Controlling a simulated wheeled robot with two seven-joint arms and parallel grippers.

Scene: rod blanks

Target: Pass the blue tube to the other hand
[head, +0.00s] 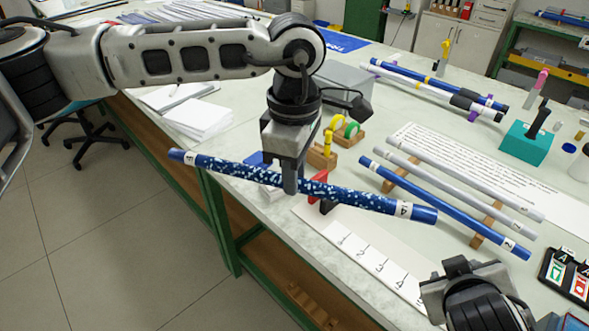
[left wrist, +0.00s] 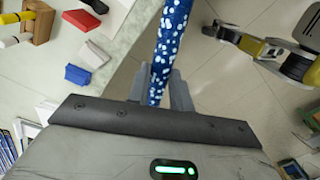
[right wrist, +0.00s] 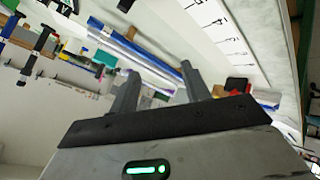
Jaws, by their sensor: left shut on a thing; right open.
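A blue tube with white speckles (head: 350,196) and plain blue ends with white labels is held in the air over the front edge of the workbench. My left gripper (head: 291,186) is shut on it near its middle. In the left wrist view the speckled tube (left wrist: 170,45) runs up from between the fingers of my left gripper (left wrist: 160,92). My right gripper (head: 462,268) is at the lower right in the head view, near the tube's right end and apart from it. In the right wrist view my right gripper (right wrist: 157,85) is open, with nothing between its fingers.
A plain blue tube (head: 440,205) and grey tubes (head: 470,185) lie on wooden supports on the workbench (head: 240,160). A teal block (head: 527,143) stands at right. Paper stacks (head: 200,118) lie at left. Open floor is in front.

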